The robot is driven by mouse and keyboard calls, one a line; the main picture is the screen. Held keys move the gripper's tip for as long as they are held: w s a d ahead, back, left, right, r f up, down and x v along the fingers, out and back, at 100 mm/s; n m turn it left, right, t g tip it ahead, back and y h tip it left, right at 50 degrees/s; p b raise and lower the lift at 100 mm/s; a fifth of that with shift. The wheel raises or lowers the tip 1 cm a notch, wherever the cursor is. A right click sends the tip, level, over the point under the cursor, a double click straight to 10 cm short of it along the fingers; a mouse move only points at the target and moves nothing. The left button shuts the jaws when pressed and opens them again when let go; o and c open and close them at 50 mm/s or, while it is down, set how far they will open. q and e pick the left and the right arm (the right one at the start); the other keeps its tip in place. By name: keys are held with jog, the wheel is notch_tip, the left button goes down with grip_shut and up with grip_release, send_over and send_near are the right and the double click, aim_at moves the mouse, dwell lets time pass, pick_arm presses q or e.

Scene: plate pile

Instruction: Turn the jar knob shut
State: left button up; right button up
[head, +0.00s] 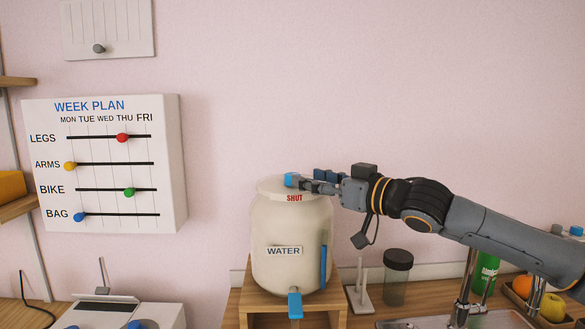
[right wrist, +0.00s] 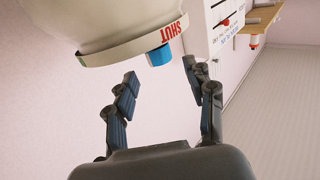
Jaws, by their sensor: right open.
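A cream jar (head: 291,232) labelled WATER stands on a wooden stand, with a blue knob (head: 291,180) on its lid. Red SHUT lettering (head: 294,198) is on the lid's front edge. My right gripper (head: 308,184) reaches in from the right at lid height, close to the knob. In the right wrist view the blue knob (right wrist: 158,56) is just ahead of the fingertips, roughly between them. The fingers (right wrist: 160,71) are spread apart and hold nothing. Contact with the knob cannot be made out. My left gripper is not in view.
A blue tap (head: 295,303) sticks out at the jar's foot above the wooden stand (head: 253,319). A dark-lidded container (head: 397,280) and a green bottle (head: 487,274) stand at the right. A week plan board (head: 103,164) hangs at the left.

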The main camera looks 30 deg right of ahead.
jog(key=p+x, duration=0.2)
jog(key=x, duration=0.2)
jog(key=shift+w+a+r, duration=0.1)
jog(key=shift+w+r, duration=0.1)
jog(key=shift+w, duration=0.05)
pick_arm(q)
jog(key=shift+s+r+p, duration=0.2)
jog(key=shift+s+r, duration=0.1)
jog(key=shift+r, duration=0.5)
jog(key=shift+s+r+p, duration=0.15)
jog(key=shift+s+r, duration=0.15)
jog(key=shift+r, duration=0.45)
pick_arm(e)
jog(key=shift+w+a+f, duration=0.15)
jog(key=shift+w+f, duration=0.05)
jog(key=shift+w, duration=0.45)
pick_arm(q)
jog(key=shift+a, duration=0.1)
pick_arm(e)
grip_shut()
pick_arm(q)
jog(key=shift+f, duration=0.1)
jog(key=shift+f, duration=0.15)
